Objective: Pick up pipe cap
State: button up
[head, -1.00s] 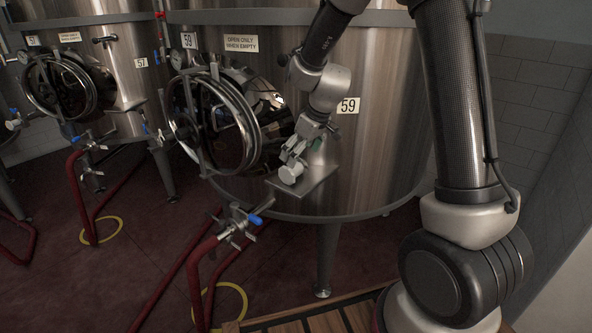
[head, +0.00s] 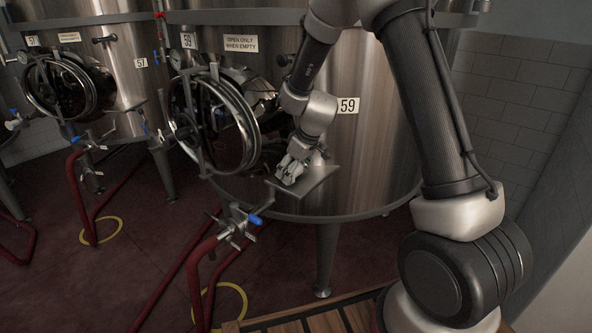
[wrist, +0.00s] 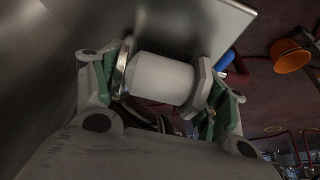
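The pipe cap (wrist: 162,78) is a pale, short cylinder with a shiny metal rim on its left end and a flange on its right. It lies on its side at the small metal shelf (head: 315,180) on the front of tank 59. My gripper (wrist: 165,92) is spread wide around it in the wrist view, one green-padded finger beside each end. I cannot tell whether the pads touch it. In the head view my gripper (head: 289,172) is down at the shelf's left part and largely hides the cap.
The round hatch (head: 213,124) of tank 59 is close left of my gripper. A valve with a blue handle (head: 255,219) and a red hose (head: 200,262) stand below. An orange bucket (wrist: 290,56) shows in the wrist view.

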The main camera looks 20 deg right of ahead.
jog(key=c, duration=0.5)
jog(key=shift+o, duration=0.2)
jog(key=shift+s+r, duration=0.4)
jog(key=shift+r, duration=0.05)
notch_tip(320, 180, up, 6)
jog(key=shift+f, duration=0.1)
jog(key=s+a, duration=0.1)
jog(key=s, duration=1.8)
